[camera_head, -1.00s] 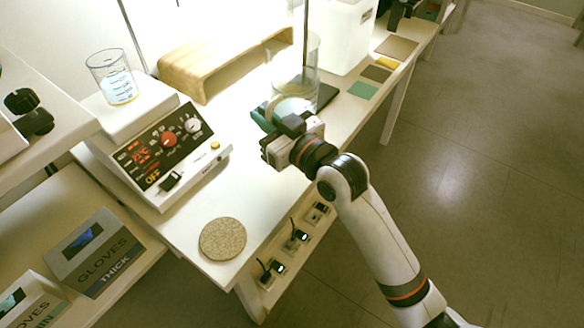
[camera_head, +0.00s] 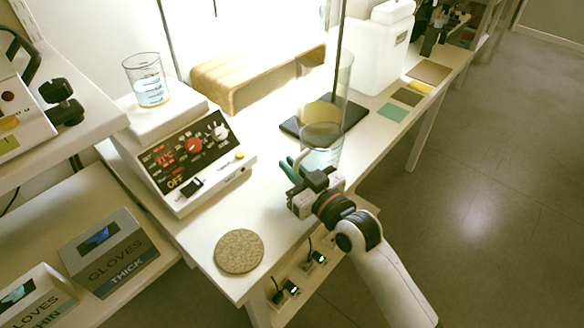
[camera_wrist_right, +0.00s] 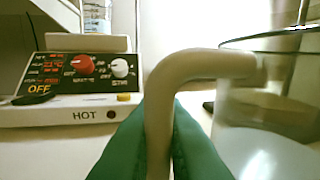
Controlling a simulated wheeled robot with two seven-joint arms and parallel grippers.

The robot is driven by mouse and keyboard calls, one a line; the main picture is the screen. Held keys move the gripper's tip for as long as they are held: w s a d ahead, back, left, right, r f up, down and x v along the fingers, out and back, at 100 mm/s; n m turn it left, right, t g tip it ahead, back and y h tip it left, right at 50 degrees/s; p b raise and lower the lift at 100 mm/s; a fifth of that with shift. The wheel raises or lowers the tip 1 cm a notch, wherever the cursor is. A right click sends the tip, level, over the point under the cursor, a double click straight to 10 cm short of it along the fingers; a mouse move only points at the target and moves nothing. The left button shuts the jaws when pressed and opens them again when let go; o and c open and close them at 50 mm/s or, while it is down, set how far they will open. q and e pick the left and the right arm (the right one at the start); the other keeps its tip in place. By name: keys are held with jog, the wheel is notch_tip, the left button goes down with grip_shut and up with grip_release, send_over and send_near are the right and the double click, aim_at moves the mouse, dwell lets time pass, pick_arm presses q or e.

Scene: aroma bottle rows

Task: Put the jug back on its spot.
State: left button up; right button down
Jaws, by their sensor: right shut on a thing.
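My right gripper (camera_head: 296,168) is shut on the handle of the clear jug (camera_head: 321,157). The jug looks upright and holds pale liquid, over the near part of the bench. I cannot tell whether its base touches the bench. In the right wrist view, the pale curved handle (camera_wrist_right: 158,100) sits between the green fingers, with the jug's wall (camera_wrist_right: 265,135) at the right. A round cork mat (camera_head: 239,251) lies bare at the bench's near corner. A dark plate (camera_head: 352,115) lies behind the jug. My left gripper is not in view.
A hot plate (camera_head: 205,165) with a control panel stands left of the jug, with a beaker (camera_head: 149,82) on it. A wooden stand (camera_head: 255,82) and a white container (camera_head: 375,55) are behind. Glove boxes (camera_head: 108,252) are at the lower left.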

jog(key=c, duration=1.9)
grip_release()
jog(key=shift+f, duration=0.15)
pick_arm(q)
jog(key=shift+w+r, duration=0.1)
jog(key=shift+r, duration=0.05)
pick_arm(e)
jog(key=o, duration=0.4)
